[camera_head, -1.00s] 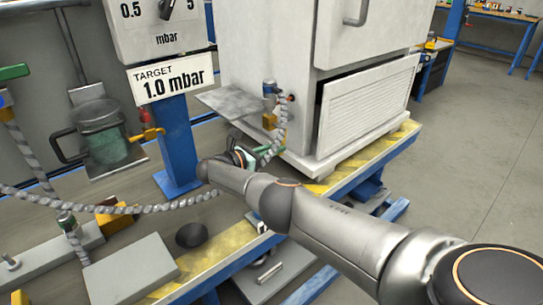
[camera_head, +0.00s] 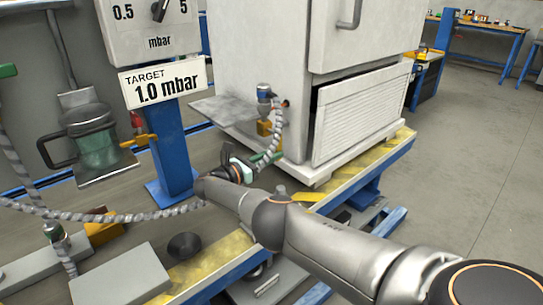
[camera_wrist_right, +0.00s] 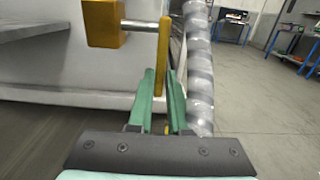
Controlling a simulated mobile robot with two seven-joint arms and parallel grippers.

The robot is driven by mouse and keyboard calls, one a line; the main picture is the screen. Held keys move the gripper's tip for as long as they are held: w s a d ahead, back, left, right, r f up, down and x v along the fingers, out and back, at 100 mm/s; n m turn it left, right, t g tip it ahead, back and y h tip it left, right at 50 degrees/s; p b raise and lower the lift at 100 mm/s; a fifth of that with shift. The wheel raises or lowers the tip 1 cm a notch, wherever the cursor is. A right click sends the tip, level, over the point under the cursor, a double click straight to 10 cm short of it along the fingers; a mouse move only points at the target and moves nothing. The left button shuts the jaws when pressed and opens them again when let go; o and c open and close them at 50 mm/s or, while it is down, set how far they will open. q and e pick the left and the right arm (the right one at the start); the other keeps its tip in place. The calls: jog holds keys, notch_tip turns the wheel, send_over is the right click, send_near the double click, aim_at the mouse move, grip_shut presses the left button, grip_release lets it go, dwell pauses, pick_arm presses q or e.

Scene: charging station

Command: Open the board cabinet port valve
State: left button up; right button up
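The board cabinet (camera_head: 260,50) is a pale grey box. Its port valve (camera_head: 264,128) has a yellow body, low on the cabinet's left side beside a grey spiral hose. The right wrist view shows the yellow valve body (camera_wrist_right: 101,24) and its upright yellow lever (camera_wrist_right: 164,55). My right gripper (camera_head: 268,157) is just below the valve. In the right wrist view its green fingers (camera_wrist_right: 161,78) stand a little apart, with the lever's lower end between their tips. Whether they touch the lever cannot be told.
The hose (camera_wrist_right: 199,70) runs close to the right finger. A louvred panel (camera_head: 362,113) stands ajar on the cabinet front. The yellow-edged bench (camera_head: 373,160) carries the cabinet. A gauge post (camera_head: 172,150) and green pot (camera_head: 92,135) stand left. Floor at right is clear.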

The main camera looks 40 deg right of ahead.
jog(key=o, duration=0.4)
jog(key=a+b, duration=0.1)
jog(key=a, duration=1.1)
jog(key=shift+a+b, duration=0.2)
jog(key=shift+b, duration=0.1)
jog(key=shift+f, duration=0.1)
